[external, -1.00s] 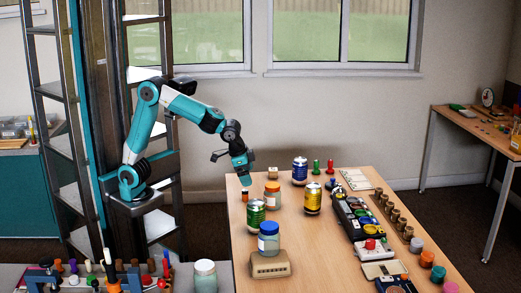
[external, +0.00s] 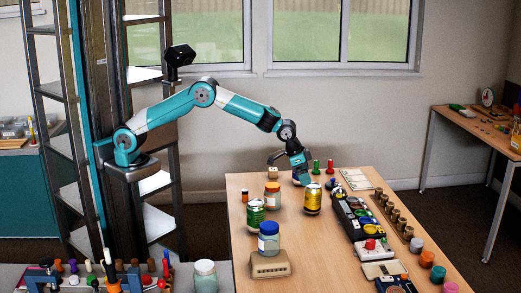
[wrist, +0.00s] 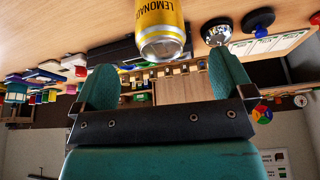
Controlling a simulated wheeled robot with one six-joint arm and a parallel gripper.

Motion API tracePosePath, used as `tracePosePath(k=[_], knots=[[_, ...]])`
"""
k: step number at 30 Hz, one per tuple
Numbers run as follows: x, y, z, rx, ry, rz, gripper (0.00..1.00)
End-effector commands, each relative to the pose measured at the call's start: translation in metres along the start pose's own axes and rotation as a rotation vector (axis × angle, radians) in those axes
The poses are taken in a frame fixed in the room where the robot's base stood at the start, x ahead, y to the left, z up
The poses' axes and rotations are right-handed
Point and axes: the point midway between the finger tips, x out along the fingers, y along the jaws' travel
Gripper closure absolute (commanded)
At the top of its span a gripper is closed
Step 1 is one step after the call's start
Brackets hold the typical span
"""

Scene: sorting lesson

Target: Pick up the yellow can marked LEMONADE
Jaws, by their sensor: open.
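The yellow can marked LEMONADE (external: 312,200) stands upright on the wooden table in the external view. In the wrist view the can (wrist: 160,18) is at the top centre, its lettering readable and its rounded end towards me. My gripper (external: 304,182) is just behind and slightly left of the can in the external view. In the wrist view my gripper (wrist: 164,72) has its two teal fingers wide apart. The can lies beyond the fingertips, roughly in line with the gap, and nothing is between them.
A blue-lidded jar (external: 268,240), a green can (external: 255,212) and an orange jar (external: 272,195) stand left of the yellow can. A dark tray (external: 350,218) of coloured items lies to its right.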

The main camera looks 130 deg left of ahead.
Motion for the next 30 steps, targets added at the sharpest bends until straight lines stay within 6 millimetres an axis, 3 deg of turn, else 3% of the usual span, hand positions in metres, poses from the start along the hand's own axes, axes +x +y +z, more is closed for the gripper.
tracePosePath(k=[3, 11, 18, 28, 30], knots=[[0.021, 0.000, 0.000, 0.000, 0.000, 0.000, 0.01], [0.041, 0.000, 0.000, 0.000, -0.001, 0.000, 0.01], [0.077, 0.000, 0.000, 0.000, 0.000, 0.000, 0.01], [0.086, 0.000, -0.001, 0.000, 0.001, 0.000, 0.01], [0.086, 0.000, -0.001, 0.000, 0.001, 0.000, 0.15]])
